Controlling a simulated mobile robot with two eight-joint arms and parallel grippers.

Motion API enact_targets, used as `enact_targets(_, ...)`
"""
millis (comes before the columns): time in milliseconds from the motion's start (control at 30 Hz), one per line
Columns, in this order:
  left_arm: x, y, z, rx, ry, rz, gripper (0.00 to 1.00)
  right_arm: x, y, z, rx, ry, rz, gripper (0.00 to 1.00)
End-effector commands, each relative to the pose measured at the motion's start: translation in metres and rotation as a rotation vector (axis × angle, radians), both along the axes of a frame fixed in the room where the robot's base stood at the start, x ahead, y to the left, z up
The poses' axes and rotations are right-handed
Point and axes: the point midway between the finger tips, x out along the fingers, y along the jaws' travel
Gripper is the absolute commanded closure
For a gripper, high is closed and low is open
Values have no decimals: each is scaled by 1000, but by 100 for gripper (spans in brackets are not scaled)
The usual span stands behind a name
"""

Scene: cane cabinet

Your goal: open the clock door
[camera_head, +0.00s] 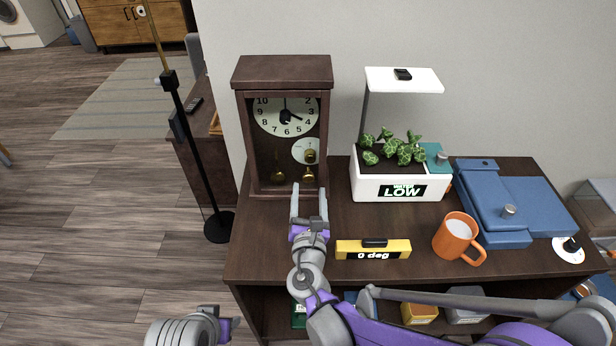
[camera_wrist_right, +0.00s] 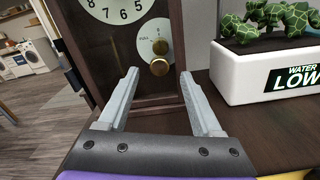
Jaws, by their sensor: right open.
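A dark brown wooden clock (camera_head: 282,125) stands upright at the left back of the cabinet top. Its front shows a white dial, a small lower dial and brass parts, also visible in the right wrist view (camera_wrist_right: 143,45). A brass knob (camera_wrist_right: 159,67) shows in front of the small dial; the clock door looks shut. My right gripper (camera_head: 309,190) is open and empty, its fingers pointing at the lower right of the clock front. In the right wrist view its fingers (camera_wrist_right: 158,80) lie either side of the knob; contact cannot be told. My left arm's end shows at the bottom left, its fingers hidden.
A white planter (camera_head: 400,187) with a lamp stands right of the clock. A yellow level (camera_head: 372,250), an orange mug (camera_head: 455,236) and a blue case (camera_head: 490,205) sit on the cabinet top (camera_head: 265,245). A black floor lamp stands left.

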Motion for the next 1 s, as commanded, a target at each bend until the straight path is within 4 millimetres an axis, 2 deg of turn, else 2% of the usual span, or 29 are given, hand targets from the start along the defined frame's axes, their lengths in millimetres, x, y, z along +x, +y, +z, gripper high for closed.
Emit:
enact_targets(100, 0, 0, 2, 0, -1, 0, 50, 23, -1, 0, 1, 1, -3, 34)
enact_targets(300, 0, 0, 3, 0, -1, 0, 50, 48, -1, 0, 2, 1, -2, 34)
enact_targets(700, 0, 0, 3, 0, -1, 0, 50, 56, 0, 0, 3, 0, -1, 34)
enact_targets(1000, 0, 0, 3, 0, -1, 0, 50, 55, 0, 0, 3, 0, -1, 88)
